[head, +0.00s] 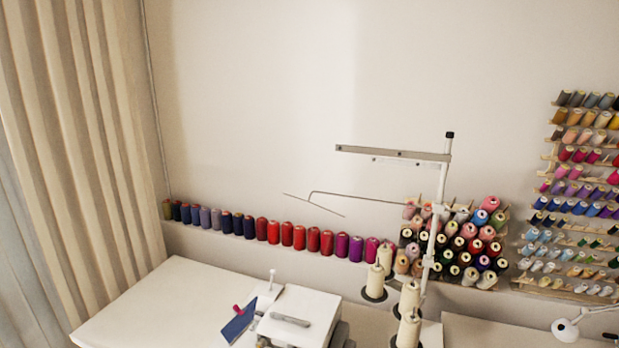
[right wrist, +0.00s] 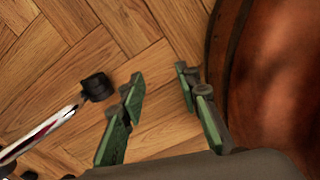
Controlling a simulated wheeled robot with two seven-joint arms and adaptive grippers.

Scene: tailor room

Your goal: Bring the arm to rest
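My right gripper (right wrist: 160,98) shows in the right wrist view with its two green-lined fingers spread apart. It is open, and nothing is between the fingers. It hangs over a herringbone wooden floor (right wrist: 160,40). Neither gripper and neither arm shows in the head view. My left gripper is out of view.
In the head view a white sewing table (head: 150,308) carries a sewing machine (head: 300,322) and a thread stand (head: 440,210). Thread spools (head: 300,237) line the wall ledge. A spool rack (head: 585,190) hangs right. A brown rounded object (right wrist: 275,80) stands close right of the right gripper.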

